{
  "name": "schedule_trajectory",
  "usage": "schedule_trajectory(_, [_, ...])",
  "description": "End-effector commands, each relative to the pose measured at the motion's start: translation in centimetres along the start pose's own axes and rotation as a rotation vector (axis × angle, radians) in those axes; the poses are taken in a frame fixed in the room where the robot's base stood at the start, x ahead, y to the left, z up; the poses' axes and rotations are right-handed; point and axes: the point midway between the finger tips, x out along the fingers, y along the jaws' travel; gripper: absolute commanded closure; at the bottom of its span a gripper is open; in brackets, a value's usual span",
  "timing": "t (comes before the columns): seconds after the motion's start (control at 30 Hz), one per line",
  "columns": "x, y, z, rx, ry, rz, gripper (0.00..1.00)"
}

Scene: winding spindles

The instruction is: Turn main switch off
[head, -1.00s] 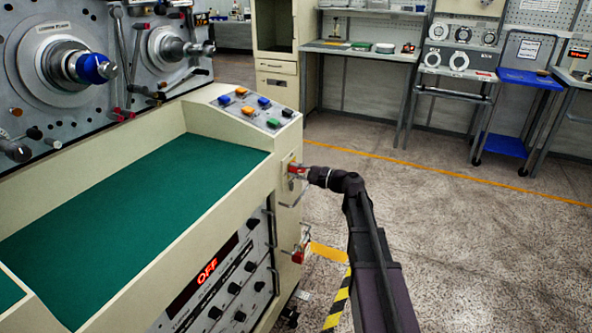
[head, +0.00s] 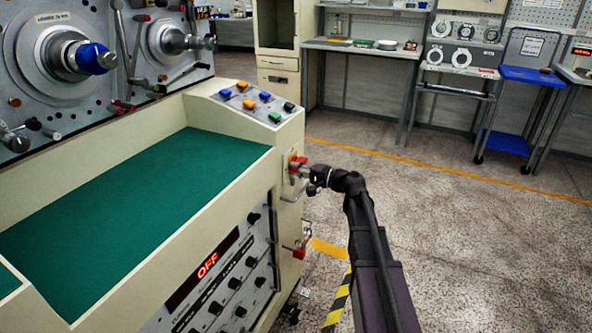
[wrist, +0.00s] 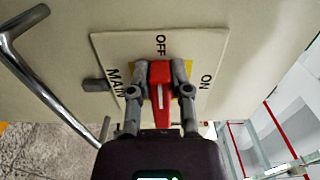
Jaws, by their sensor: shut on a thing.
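The main switch is a red handle (wrist: 160,106) with a white line, on a plate (wrist: 120,45) marked MAIN, OFF and ON. In the wrist view its upper end lies just below the word OFF, and ON is to the right. My gripper (wrist: 160,74) has one grey finger on each side of the handle and is shut on it. In the head view the red switch (head: 298,162) is on the cream machine's end face. My gripper (head: 306,174) is at it and partly covers it. The machine's red display (head: 207,265) reads OFF.
A second red handle (head: 300,251) is lower on the same end face. Metal bar handles (wrist: 45,80) stick out near the switch. Coloured buttons (head: 257,103) sit on the sloped panel above. The floor to the right is open up to the benches.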

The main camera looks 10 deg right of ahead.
Motion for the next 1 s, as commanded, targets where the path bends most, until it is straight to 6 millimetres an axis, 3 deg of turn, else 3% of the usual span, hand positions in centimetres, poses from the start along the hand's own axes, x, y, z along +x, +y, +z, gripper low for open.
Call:
schedule_trajectory(0.23, [0.1,0.0,0.0,-0.002,-0.002,0.001,1.0])
schedule_trajectory(0.27, [0.1,0.0,0.0,-0.002,-0.002,0.001,0.69])
schedule_trajectory(0.37, [0.0,0.0,0.0,-0.001,-0.002,0.001,0.4])
schedule_trajectory(0.77, [-0.1,0.0,0.0,0.0,0.0,0.001,0.4])
schedule_trajectory(1.0, [-1.2,0.0,0.0,0.0,0.001,0.001,0.4])
